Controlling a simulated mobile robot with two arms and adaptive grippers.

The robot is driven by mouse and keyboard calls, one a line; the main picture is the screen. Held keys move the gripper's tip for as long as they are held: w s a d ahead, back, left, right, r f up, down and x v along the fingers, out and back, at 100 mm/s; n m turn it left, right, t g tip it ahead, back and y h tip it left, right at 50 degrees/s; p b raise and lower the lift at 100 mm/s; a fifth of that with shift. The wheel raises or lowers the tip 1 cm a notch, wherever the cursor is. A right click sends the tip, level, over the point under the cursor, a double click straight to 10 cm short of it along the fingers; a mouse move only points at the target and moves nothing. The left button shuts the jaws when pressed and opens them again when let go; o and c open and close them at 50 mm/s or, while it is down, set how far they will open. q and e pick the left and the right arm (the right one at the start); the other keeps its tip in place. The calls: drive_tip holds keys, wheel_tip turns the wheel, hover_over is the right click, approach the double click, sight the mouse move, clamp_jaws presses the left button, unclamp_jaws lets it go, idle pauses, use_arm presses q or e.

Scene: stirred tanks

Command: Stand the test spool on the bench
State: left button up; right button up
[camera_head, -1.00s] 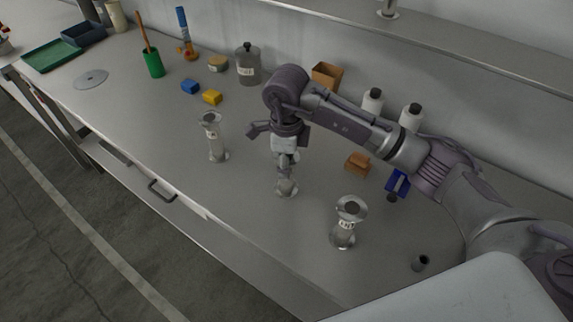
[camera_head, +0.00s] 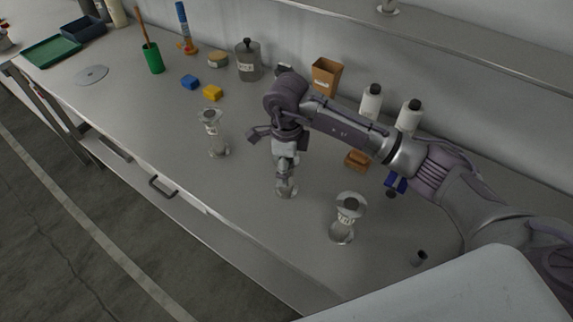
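A metal flanged spool (camera_head: 287,183), the test spool as far as I can tell, is upright below my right gripper (camera_head: 286,160). The gripper points down and appears shut around the spool's upper part, which the fingers partly hide. The spool's lower flange is at or just above the bench (camera_head: 262,225); I cannot tell whether it touches. Two similar labelled spools stand upright on the bench, one to the left (camera_head: 214,133) and one to the right (camera_head: 347,218). My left gripper is not in view.
A brown block (camera_head: 357,159), a blue item (camera_head: 396,182) and white bottles (camera_head: 371,102) are to the right. Bare bench lies between the spools.

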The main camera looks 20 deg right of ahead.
drive_tip(key=shift+r, duration=0.15)
wheel_tip(320, 180, up, 11)
drive_tip(key=b, duration=0.3)
drive_tip(key=shift+r, duration=0.55)
